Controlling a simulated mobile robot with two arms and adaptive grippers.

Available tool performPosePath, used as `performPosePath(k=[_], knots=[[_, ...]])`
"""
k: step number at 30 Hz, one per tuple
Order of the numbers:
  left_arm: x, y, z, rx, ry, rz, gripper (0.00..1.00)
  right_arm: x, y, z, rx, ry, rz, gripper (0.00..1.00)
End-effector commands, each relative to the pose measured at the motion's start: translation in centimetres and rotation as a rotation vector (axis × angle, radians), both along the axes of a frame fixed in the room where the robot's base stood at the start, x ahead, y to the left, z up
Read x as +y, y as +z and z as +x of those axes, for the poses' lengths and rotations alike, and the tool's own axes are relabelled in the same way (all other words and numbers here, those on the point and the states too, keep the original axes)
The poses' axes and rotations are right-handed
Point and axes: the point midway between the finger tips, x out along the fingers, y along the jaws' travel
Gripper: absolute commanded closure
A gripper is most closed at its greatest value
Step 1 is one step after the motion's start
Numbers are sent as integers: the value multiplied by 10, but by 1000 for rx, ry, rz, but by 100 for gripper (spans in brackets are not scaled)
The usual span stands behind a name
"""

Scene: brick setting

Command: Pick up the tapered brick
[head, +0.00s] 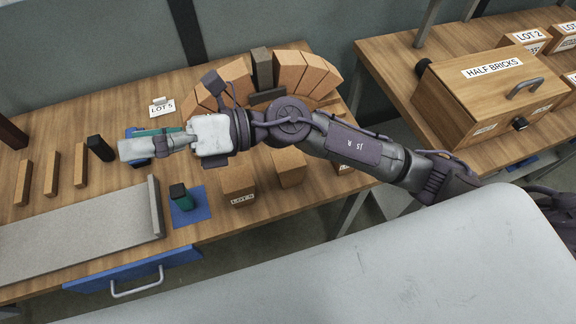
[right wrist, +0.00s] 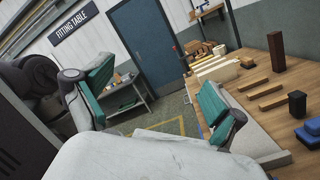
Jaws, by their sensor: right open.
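Orange wedge-shaped bricks (head: 290,71) stand in an arch on the bench, with a tall dark grey block (head: 262,68) upright among them at the top. I cannot tell which piece is the tapered brick of the task. My right gripper (head: 126,146) points left over the bench, left of the arch and apart from it, and hides part of what lies under it. In the right wrist view the gripper (right wrist: 156,80) is open, its teal-padded fingers wide apart with nothing between them. My left gripper is not in view.
A black block (head: 100,148), thin brown bricks (head: 52,174) and a grey slab (head: 75,232) lie at left. A dark green block (head: 182,197) stands on a blue mat (head: 205,212). Labelled blocks (head: 238,188) stand at the front edge. A half-bricks chest (head: 490,85) sits on the right bench.

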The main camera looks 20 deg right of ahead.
Motion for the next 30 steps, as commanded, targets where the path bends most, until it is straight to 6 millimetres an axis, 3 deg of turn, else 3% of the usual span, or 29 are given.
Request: performPosePath(k=[2,4,6,9,12,16,20,30], knots=[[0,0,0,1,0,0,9,-1,-54,-11,-247,147,-298,4],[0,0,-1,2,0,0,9,-24,-107,-6,-421,266,-573,4],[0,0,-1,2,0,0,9,-63,-149,12,-550,365,-844,4],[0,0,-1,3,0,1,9,-128,-182,46,-658,463,-1185,4],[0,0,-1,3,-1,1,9,-185,-191,74,-697,524,-1441,4],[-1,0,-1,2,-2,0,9,-227,-190,92,-700,560,-1617,4],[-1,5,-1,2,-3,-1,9,-237,-201,95,-695,571,-1664,4],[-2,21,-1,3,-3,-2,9,-236,-262,94,-695,570,-1658,4]])
